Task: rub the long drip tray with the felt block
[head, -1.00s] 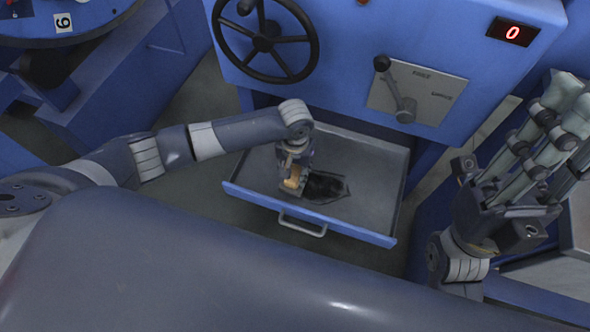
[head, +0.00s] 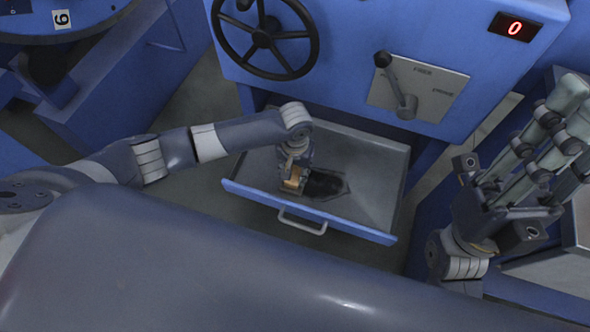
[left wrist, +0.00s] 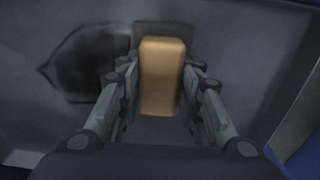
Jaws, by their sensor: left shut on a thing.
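The long drip tray (head: 365,172) is a grey pulled-out drawer with a blue front and a handle, below the blue machine panel. A dark patch (head: 326,186) lies on its floor. The felt block (head: 293,180) has a tan upper part, and a dark base shows beyond it in the left wrist view. My left gripper (head: 292,176) is shut on the felt block, which is down in the tray at the left edge of the dark patch. The left wrist view shows the tan part (left wrist: 161,76) between both fingers.
A black handwheel (head: 264,40) and a lever (head: 396,85) on a grey plate stick out from the blue panel above the tray. A red display reads 0. Bare floor shows left of the tray.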

